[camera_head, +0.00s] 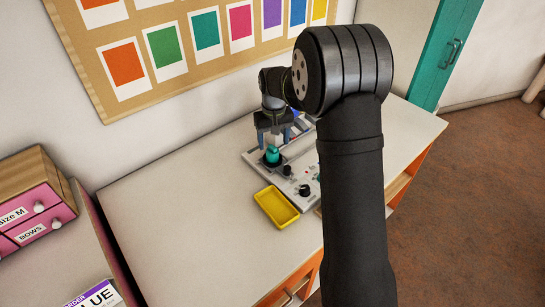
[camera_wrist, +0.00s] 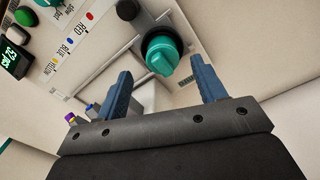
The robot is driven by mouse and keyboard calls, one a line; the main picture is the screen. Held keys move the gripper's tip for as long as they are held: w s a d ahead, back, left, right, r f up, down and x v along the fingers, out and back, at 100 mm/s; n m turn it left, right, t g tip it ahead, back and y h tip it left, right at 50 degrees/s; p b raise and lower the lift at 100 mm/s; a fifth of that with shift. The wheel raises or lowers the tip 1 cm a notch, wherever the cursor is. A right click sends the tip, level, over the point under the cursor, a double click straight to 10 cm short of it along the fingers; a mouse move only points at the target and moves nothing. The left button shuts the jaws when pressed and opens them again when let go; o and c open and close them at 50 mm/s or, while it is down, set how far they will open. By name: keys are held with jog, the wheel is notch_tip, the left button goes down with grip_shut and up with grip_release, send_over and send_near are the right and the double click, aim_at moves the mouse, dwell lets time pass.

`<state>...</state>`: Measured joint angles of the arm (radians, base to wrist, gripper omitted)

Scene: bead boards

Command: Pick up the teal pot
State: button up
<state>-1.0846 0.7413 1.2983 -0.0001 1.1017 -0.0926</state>
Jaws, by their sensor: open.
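The teal pot (camera_head: 272,155) sits on the pale panel board (camera_head: 255,157) on the table. In the wrist view the teal pot (camera_wrist: 163,50) is round with a raised ridge across its top, and it is set in a black round base. My gripper (camera_head: 274,142) points down close above the pot. In the wrist view its two blue fingers (camera_wrist: 161,72) are spread apart, one toward each side of the pot, with nothing between them gripped. I cannot tell how much height is left between the fingertips and the pot.
A yellow tray (camera_head: 276,206) lies in front of the board. Black knobs (camera_head: 304,191) stand on the board, and a green button (camera_wrist: 25,16) and a small display (camera_wrist: 15,60) show in the wrist view. The table's left side (camera_head: 180,210) is clear.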

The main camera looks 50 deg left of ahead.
aim_at(273, 147)
jog(key=shift+s+f, duration=0.1)
jog(key=shift+f, duration=2.6)
jog(key=c, duration=1.1)
jog(key=shift+r, duration=0.15)
jog(key=shift+r, duration=0.6)
notch_tip(273, 147, up, 3)
jog(key=w+d+r, duration=0.2)
jog(key=d, duration=0.1)
jog(key=w+d+r, duration=0.2)
jog(key=d, duration=0.1)
jog(key=w+d+r, duration=0.1)
jog(key=d+r, duration=0.1)
jog(key=d, duration=0.2)
jog(key=shift+w+r, duration=0.25)
jog(key=shift+w, duration=0.15)
